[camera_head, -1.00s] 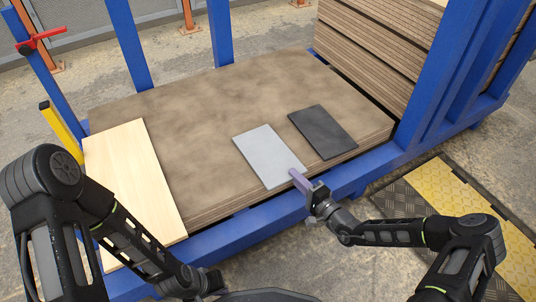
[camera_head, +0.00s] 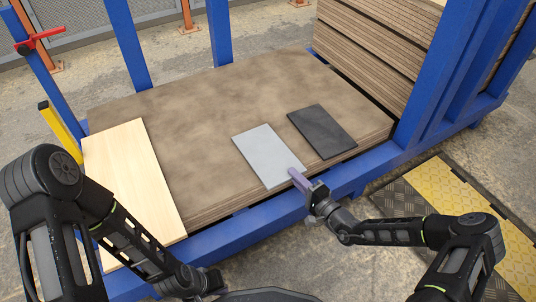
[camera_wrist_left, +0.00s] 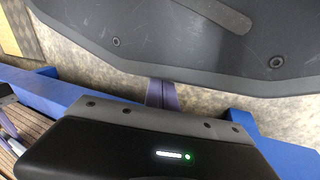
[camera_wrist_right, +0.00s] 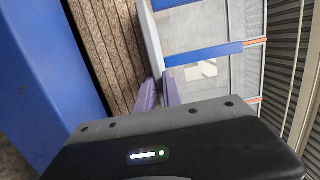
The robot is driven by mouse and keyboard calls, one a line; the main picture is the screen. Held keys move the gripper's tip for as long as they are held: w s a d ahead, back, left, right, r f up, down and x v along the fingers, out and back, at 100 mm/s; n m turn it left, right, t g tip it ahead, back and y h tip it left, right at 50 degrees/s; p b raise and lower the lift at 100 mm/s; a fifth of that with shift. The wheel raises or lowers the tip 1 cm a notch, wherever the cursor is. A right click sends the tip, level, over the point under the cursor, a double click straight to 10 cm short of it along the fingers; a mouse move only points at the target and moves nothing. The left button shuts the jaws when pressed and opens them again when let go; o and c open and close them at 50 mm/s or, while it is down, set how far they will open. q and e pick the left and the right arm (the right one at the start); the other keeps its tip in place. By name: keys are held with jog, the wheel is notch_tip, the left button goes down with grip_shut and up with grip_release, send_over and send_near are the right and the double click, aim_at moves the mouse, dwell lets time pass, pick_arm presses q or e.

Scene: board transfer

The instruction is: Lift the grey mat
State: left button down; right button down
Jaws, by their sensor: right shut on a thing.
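The light grey mat (camera_head: 264,153) lies on the brown board stack (camera_head: 200,110), close to its front edge. My right gripper (camera_head: 296,177) is shut on the mat's near right corner. In the right wrist view its purple fingers (camera_wrist_right: 159,92) sit on either side of the pale mat edge (camera_wrist_right: 151,40). I cannot see any clear gap under the mat. My left gripper (camera_wrist_left: 162,93) is empty; its fingers are together in the left wrist view, low in front of the blue frame.
A dark mat (camera_head: 322,131) lies just right of the grey one. A pale wooden board (camera_head: 130,170) lies at the left of the stack. Blue posts (camera_head: 129,45) and a front rail (camera_head: 235,232) surround the stack. More boards (camera_head: 365,50) are piled at the back right.

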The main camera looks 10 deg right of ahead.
jog(key=shift+r, duration=0.1)
